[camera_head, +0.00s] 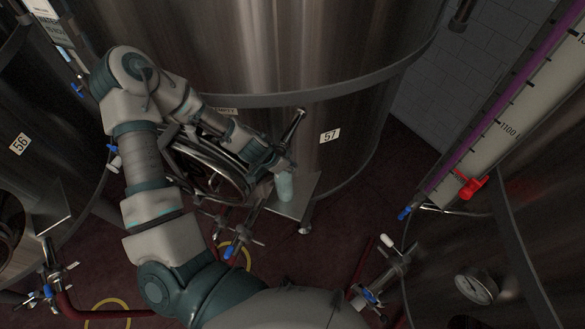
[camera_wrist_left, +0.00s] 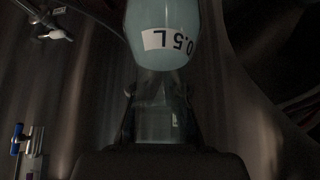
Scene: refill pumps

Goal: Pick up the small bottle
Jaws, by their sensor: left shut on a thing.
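The small bottle (camera_head: 286,187) is pale blue-green and is at the tip of my left gripper (camera_head: 281,168), in front of the tank marked 57. In the left wrist view the bottle (camera_wrist_left: 165,32) shows a white label reading 0.5 L, upside down in the picture. My left gripper (camera_wrist_left: 160,110) is shut on the bottle's narrower part, with a dark finger on each side. The bottle appears over a small metal shelf (camera_head: 305,205); I cannot tell whether it touches the shelf. My right gripper is not in view.
The large steel tank (camera_head: 270,60) stands close behind the gripper. A round hatch (camera_head: 205,170) and a metal handle (camera_head: 292,125) are beside it. Pipes and blue-handled valves (camera_head: 232,248) are below.

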